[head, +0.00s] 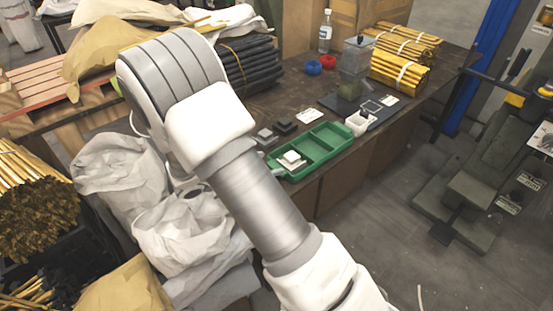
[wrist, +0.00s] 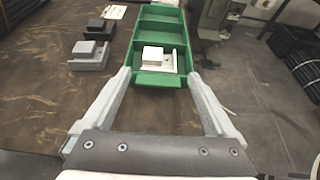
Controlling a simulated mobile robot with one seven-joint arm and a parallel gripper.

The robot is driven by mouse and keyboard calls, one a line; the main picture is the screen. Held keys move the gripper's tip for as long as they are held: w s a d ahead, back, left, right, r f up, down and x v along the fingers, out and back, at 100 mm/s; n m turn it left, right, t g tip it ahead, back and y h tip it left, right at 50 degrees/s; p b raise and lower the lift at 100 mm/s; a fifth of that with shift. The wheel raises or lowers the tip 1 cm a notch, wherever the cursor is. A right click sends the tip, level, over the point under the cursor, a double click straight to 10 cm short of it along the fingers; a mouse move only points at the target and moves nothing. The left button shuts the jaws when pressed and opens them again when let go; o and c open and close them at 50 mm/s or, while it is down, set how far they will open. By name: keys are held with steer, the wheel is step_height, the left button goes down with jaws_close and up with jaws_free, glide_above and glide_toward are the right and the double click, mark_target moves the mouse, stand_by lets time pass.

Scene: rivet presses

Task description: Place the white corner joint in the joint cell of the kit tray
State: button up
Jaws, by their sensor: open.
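The white corner joint (wrist: 153,55), a flat base with a raised block, sits in the near end compartment of the green kit tray (wrist: 161,26) in the wrist view. In the head view the joint (head: 291,157) shows in the left end of the tray (head: 311,170). My gripper (wrist: 158,76) is open and empty. Its two fingers stand apart at the near end of the tray, with the joint just beyond their tips and not between them. Whether the joint lies fully flat is hard to tell.
A grey joint (wrist: 90,55) and a black joint (wrist: 99,28) lie left of the tray on the dark bench. A white label (wrist: 114,12) lies behind them. A white cup (head: 357,123) stands beyond the tray's right end. The tray's other compartments look empty.

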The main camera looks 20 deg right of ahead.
steer(key=shift+s+a+r, duration=0.1)
steer(key=shift+s+r, duration=0.05)
steer(key=shift+r, duration=0.15)
steer(key=s+a+r+m+y, duration=0.1)
steer(key=s+r+m+y, duration=1.1)
steer(key=s+r+m, duration=0.8)
steer(key=shift+s+a+r+m+t, duration=0.3)
steer(key=shift+s+m, duration=0.9)
steer(key=shift+s, duration=0.95)
steer(key=shift+r, duration=0.15)
step_height(320, 180, up, 18)
steer(key=p, duration=1.7)
steer(key=shift+d+f+p, duration=0.15)
steer(key=shift+f+p, duration=0.05)
steer(key=shift+p, duration=0.2)
